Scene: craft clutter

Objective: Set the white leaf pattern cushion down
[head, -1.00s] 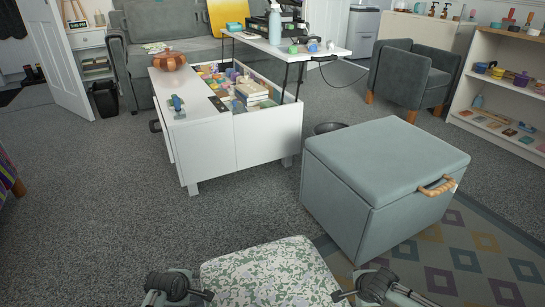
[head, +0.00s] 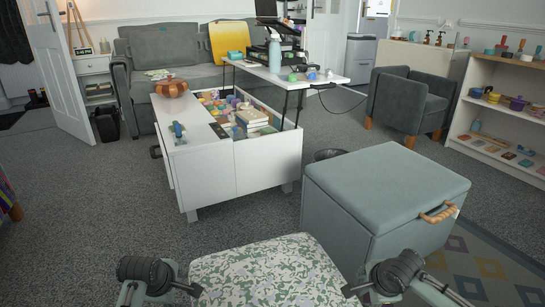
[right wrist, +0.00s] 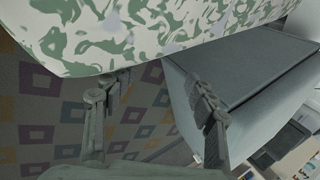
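The white leaf pattern cushion (head: 270,272), white with green and grey leaf shapes, is at the bottom middle of the head view, between my two grippers. Its near part is cut off by the frame edge. My left gripper (head: 193,290) is at its left edge; its fingers are mostly hidden, so its opening is unclear. My right gripper (head: 350,290) is at the cushion's right edge. In the right wrist view the right gripper (right wrist: 150,98) has its fingers spread apart, with the cushion (right wrist: 170,28) across the top. Whether the fingertips touch it is unclear.
A grey-blue storage ottoman (head: 375,190) with a wooden handle stands just right of the cushion. A white coffee table (head: 230,172) full of craft items is ahead. A patterned rug (head: 490,268) lies at right. Carpet (head: 80,240) is clear at left. A sofa (head: 180,75) stands behind.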

